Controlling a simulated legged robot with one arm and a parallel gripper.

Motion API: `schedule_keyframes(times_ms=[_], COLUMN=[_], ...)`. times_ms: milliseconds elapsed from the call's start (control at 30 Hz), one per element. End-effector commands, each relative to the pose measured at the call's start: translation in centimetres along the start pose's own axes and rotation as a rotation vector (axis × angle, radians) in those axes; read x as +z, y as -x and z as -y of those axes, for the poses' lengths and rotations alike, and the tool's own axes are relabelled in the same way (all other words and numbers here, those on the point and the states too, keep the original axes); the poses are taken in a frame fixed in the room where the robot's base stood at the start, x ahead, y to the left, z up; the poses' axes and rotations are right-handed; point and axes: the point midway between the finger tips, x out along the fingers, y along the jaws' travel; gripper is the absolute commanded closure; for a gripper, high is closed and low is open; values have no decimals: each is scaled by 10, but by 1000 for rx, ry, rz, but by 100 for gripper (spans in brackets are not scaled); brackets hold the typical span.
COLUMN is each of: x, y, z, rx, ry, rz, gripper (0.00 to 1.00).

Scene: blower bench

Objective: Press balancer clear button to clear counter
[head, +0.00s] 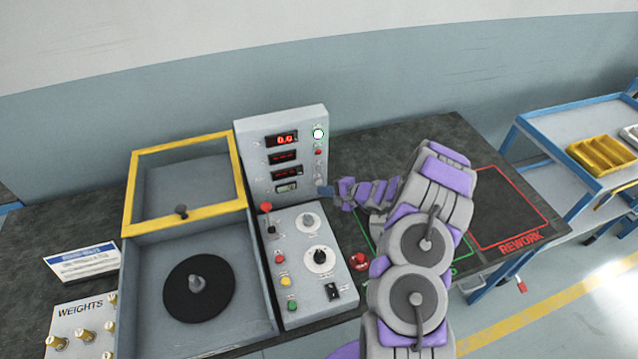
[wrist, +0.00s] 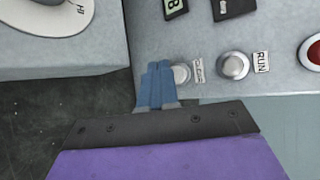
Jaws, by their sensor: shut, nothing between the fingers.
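The balancer's upright grey panel (head: 262,124) stands at the back of the bench, with displays and a column of buttons on its right side. In the wrist view, a small silver button (wrist: 181,73) has a small label that is hard to read but looks like CLEAR. My gripper (wrist: 156,72) is shut and empty. Its blue fingertips overlap the left edge of this button in the picture; I cannot tell whether they touch it. In the head view, my gripper (head: 325,191) is at the panel's lower right. The top display (head: 282,139) appears to read 0.0.
A silver RUN button (wrist: 233,66) and a red button (wrist: 315,50) lie to the right of the fingers in the wrist view. A sloped control box (head: 305,260) with knobs stands below the panel. A yellow-framed lid (head: 128,195) is open at left.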

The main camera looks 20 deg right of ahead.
Motion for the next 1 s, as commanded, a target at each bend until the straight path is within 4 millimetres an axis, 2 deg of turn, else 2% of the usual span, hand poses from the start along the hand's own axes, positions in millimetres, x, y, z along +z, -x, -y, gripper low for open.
schedule_keyframes(times_ms=[1000], x=[-3], y=[-5], z=[5], rx=[0], ry=[0], rz=[0], gripper=[100])
